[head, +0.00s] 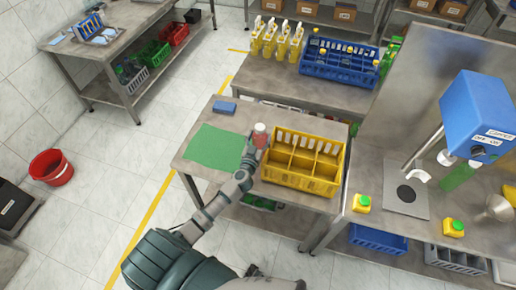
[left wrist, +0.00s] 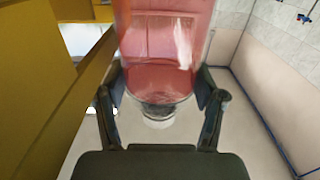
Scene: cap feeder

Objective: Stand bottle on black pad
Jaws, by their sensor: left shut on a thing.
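My left gripper (head: 251,150) is shut on a red, see-through bottle (head: 260,130) beside the left wall of the yellow crate. In the left wrist view the bottle (left wrist: 165,45) stands between the two dark fingers (left wrist: 162,95), its far end cut off by the frame. I cannot tell from these views whether it touches the table. The black pad (head: 405,193) is a round dark disc on a grey plate (head: 385,178), under the blue machine (head: 478,112) at the right; nothing stands on it. My right gripper is not in view.
The divided yellow crate (head: 303,185) lies between the bottle and the right-hand bench. A green mat (head: 213,147) and a blue block (head: 224,107) lie to the left. Yellow containers (head: 362,203) (head: 453,228) flank the plate's front. A blue crate (head: 340,68) stands behind.

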